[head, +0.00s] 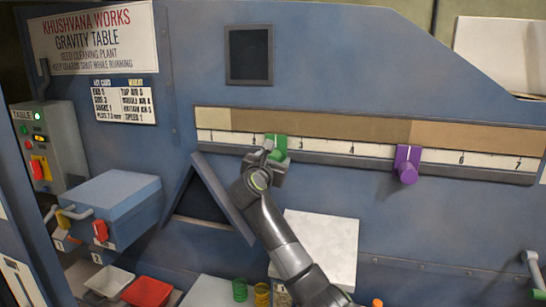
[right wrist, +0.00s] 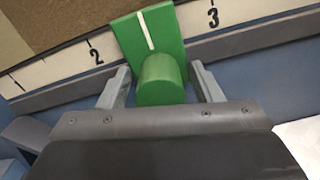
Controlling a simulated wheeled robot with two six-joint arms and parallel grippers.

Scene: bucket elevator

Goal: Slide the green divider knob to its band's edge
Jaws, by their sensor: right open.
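The green divider knob (head: 280,143) sits on the numbered rail (head: 330,163) in the head view, its white pointer line about midway between 2 and 3. In the right wrist view the green knob (right wrist: 162,78) stands between the two fingers of my right gripper (right wrist: 162,88), with a small gap on each side. My right gripper (head: 264,156) is open around it. Above the scale runs a coloured strip: a light tan band (head: 213,118) at left, a darker brown band (head: 320,124) in the middle, a lighter brown band (head: 480,137) at right. The green pointer is under the middle band, right of its left edge.
A purple knob (head: 407,165) sits on the same rail near 5, by the middle band's right edge. A blue box (head: 115,205) with a red knob juts out at left. A triangular chute (head: 195,200) lies below the rail. The rail between the knobs is clear.

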